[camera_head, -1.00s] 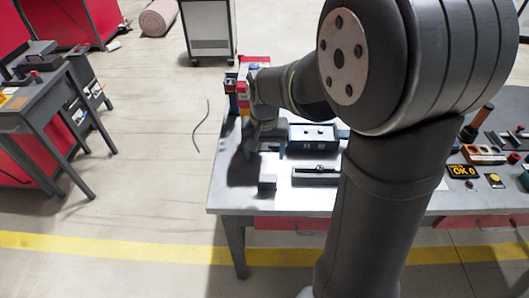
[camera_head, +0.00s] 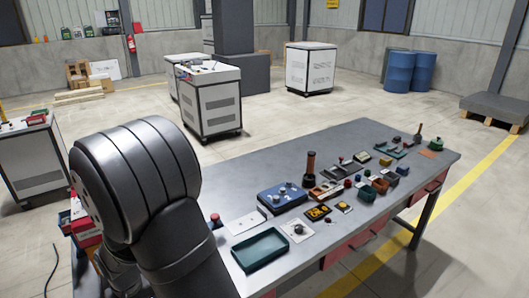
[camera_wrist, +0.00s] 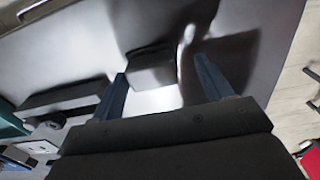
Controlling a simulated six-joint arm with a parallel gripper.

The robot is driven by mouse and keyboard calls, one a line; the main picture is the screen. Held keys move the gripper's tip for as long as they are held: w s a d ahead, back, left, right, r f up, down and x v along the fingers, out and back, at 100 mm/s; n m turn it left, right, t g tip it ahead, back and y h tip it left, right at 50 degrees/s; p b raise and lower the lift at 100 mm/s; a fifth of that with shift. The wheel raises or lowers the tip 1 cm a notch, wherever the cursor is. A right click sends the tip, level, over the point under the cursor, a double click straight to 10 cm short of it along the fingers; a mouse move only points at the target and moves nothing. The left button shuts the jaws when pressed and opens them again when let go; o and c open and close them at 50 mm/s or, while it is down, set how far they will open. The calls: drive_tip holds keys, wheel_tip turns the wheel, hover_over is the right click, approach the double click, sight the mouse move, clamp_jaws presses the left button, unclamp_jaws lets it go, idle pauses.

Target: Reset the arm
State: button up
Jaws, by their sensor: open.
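My gripper (camera_wrist: 161,68) shows in the wrist view, with two blue fingers spread wide apart. It is open and nothing is held in it. A small dark block (camera_wrist: 152,70) lies on the grey table surface beyond and between the fingers; the frames do not show it touching either one. In the head view my arm fills the lower left and hides the gripper and the table's left end.
The grey workbench (camera_head: 366,127) carries a green tray (camera_head: 261,249), a blue box with knobs (camera_head: 282,197), a dark upright cylinder (camera_head: 310,168) and several small parts. A long dark fixture (camera_wrist: 65,97) lies left of the fingers. Open floor surrounds the bench; white cabinets (camera_head: 213,105) stand behind.

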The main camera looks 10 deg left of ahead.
drive_tip(key=shift+r, duration=1.15)
drive_tip(key=shift+f, duration=0.1)
